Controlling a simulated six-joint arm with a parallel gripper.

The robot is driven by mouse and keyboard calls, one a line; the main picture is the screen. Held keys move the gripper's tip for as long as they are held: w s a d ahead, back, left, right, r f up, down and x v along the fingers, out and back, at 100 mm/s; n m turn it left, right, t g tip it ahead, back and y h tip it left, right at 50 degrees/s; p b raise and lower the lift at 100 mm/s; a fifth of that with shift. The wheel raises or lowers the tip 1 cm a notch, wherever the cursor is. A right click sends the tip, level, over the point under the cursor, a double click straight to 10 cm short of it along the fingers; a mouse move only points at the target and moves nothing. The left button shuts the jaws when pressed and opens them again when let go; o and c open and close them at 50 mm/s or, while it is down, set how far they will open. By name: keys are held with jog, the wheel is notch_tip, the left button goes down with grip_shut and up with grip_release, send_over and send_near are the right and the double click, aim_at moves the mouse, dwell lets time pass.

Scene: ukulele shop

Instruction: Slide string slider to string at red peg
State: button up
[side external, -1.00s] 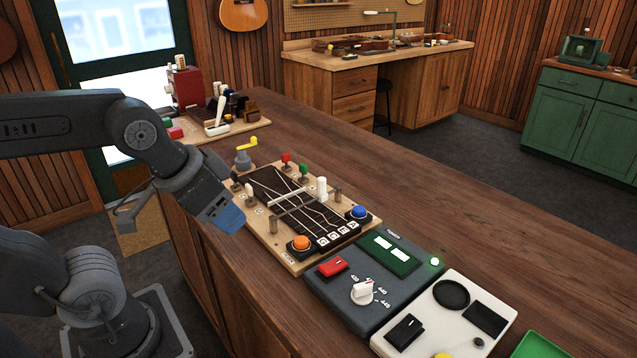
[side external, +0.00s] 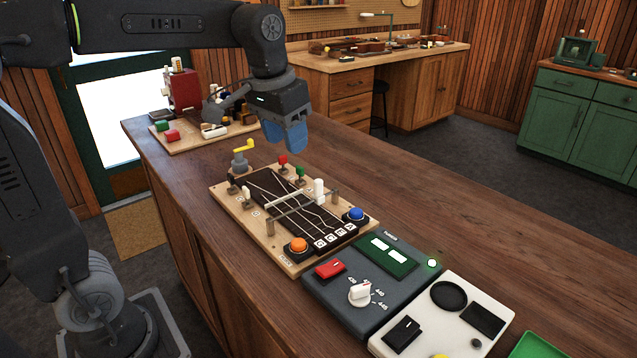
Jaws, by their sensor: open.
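The wooden string board (side external: 225,208) lies on the counter, with a dark panel crossed by pale strings. The string slider, an upright white knob (side external: 319,190), is near the right end of a metal rail across the strings. The red peg (side external: 283,161) stands at the board's far edge, left of the green peg (side external: 300,171). White (side external: 246,192) and black (side external: 232,184) pegs stand to the left. My gripper (side external: 287,140), with blue fingers, is open and empty, pointing down above the board's far side, apart from everything. The strings' paths to the pegs are too fine to trace surely.
A yellow-handled crank (side external: 243,153) stands at the board's far left corner. Orange (side external: 298,245) and blue (side external: 355,214) buttons sit at its near end. A grey tuner box (side external: 335,290) and a white panel (side external: 462,325) lie nearer. The counter right of the board is clear.

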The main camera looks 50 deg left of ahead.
jog(key=g, duration=0.2)
send_over(318, 181)
jog(key=f, duration=0.1)
jog(key=shift+n, duration=0.4)
notch_tip(318, 181, down, 14)
jog(key=shift+w+f, duration=0.1)
jog(key=shift+f, duration=0.05)
jog(key=shift+c, duration=0.4)
grip_shut()
